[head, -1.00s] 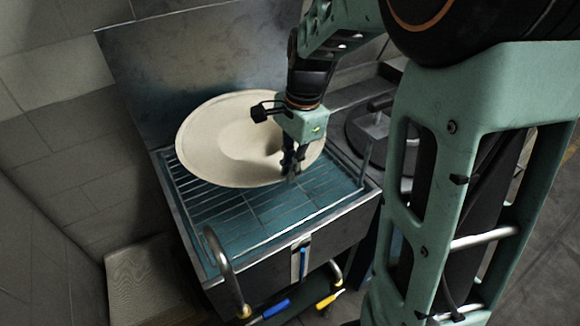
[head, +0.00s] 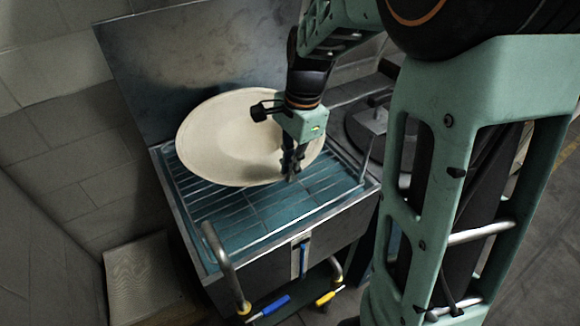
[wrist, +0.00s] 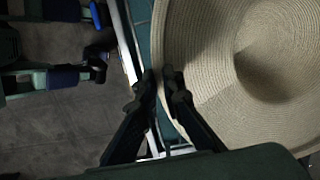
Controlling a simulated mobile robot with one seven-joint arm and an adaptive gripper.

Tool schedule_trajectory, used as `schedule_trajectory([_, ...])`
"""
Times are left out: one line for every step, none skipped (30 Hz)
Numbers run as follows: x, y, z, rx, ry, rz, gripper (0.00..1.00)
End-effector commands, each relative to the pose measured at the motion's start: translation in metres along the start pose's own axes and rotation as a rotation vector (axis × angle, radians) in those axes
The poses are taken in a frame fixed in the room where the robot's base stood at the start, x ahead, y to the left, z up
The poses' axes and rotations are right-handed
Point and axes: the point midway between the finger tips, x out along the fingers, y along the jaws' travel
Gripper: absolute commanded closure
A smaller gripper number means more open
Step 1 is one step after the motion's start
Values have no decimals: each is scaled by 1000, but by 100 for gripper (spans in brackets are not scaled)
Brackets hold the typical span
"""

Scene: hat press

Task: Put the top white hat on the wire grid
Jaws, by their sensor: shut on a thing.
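The white hat (head: 225,140) is a wide cream disc with a shallow crown, tilted over the back part of the wire grid (head: 215,205) in the head view. My gripper (head: 291,172) is shut on the hat's front right brim. In the wrist view the hat (wrist: 255,90) shows its woven rings, and its edge lies between the fingertips of my gripper (wrist: 162,78). The grid is bare at the front. Whether the hat's underside touches the grid is hidden.
The grid sits in a metal basin cart with a tall back panel (head: 180,60) and a curved handle (head: 222,262). Blue (head: 270,307) and yellow (head: 328,297) handled tools are below. A dark round press part (head: 368,135) stands to the right.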

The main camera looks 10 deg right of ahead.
Motion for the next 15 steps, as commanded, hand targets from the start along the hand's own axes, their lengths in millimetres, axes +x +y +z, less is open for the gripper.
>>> schedule_trajectory([1,0,0,0,0,-1,100])
schedule_trajectory([2,0,0,0,0,0,100])
schedule_trajectory([2,0,0,0,0,0,100])
schedule_trajectory([3,0,0,0,0,0,100])
schedule_trajectory([3,0,0,0,0,-1,100])
schedule_trajectory([4,0,0,0,0,-1,100])
schedule_trajectory([4,0,0,0,0,-1,100])
schedule_trajectory([5,0,-1,0,0,-1,100])
schedule_trajectory([5,0,-1,0,0,-1,100])
schedule_trajectory([6,0,-1,0,0,-1,100])
schedule_trajectory([6,0,-1,0,0,-1,100])
schedule_trajectory([7,0,-1,0,0,-1,100])
schedule_trajectory([7,0,-1,0,0,-1,100])
schedule_trajectory([8,0,-1,0,0,-1,100])
schedule_trajectory([8,0,-1,0,0,-1,100])
